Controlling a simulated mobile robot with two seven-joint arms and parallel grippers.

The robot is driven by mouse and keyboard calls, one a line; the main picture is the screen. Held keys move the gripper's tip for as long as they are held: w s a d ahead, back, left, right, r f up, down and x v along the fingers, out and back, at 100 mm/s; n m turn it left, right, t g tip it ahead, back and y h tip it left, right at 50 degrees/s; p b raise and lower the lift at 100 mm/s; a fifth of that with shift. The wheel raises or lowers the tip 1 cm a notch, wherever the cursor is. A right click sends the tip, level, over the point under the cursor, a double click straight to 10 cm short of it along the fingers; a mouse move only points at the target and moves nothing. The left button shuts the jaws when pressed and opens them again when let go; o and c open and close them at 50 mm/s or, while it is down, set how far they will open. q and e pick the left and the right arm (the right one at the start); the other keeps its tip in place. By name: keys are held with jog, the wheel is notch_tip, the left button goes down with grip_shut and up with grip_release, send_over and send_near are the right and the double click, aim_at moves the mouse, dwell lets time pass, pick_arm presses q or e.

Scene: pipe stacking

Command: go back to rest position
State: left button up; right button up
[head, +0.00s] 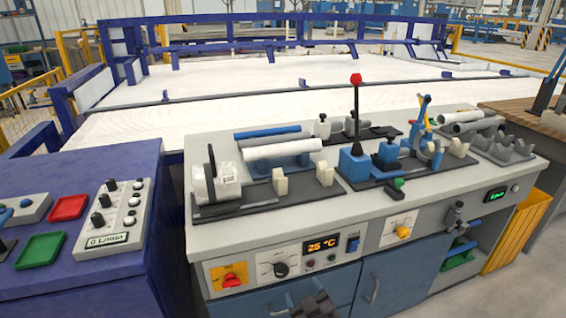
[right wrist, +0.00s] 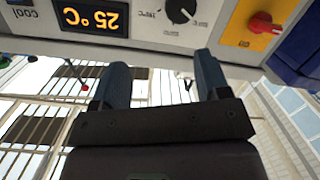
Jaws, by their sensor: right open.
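My right gripper (head: 312,303) is at the bottom edge of the head view, in front of the bench's blue cabinet doors and below the temperature display. In the right wrist view its two fingers (right wrist: 160,65) stand wide apart with nothing between them. The picture there is upside down, and the bench's front panel with the 25 °C display (right wrist: 93,17) shows beyond the fingertips. My left gripper is not in view.
The grey bench (head: 228,241) carries a white pipe (head: 282,149), a blue pipe (head: 267,132), grey pipes (head: 460,117) and black fixtures. A blue console (head: 95,270) is at left. An orange bin (head: 520,232) stands at right.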

jog(key=s+d+r+m+g+h+p, duration=0.1)
jog(key=s+d+r+m+h+p, duration=0.15)
jog(key=s+d, duration=0.45)
jog(key=s+d+r+m+g+h+p, duration=0.1)
jog(key=s+d+m, duration=0.2)
jog(key=s+d, duration=0.4)
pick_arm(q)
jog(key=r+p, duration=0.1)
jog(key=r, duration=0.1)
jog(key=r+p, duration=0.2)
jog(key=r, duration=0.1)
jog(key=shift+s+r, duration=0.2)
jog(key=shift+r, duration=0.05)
pick_arm(e)
jog(key=s+d+f+g, duration=0.1)
jog(key=s+d, duration=0.3)
jog(key=s, duration=0.5)
jog(key=s+d+f+g+h, duration=0.1)
jog(key=s+d, duration=0.3)
jog(key=s, duration=0.4)
jog(key=shift+s+m+g, duration=0.3)
jog(key=shift+s+m, duration=0.05)
jog(key=shift+m, duration=0.1)
jog(key=shift+h, duration=0.25)
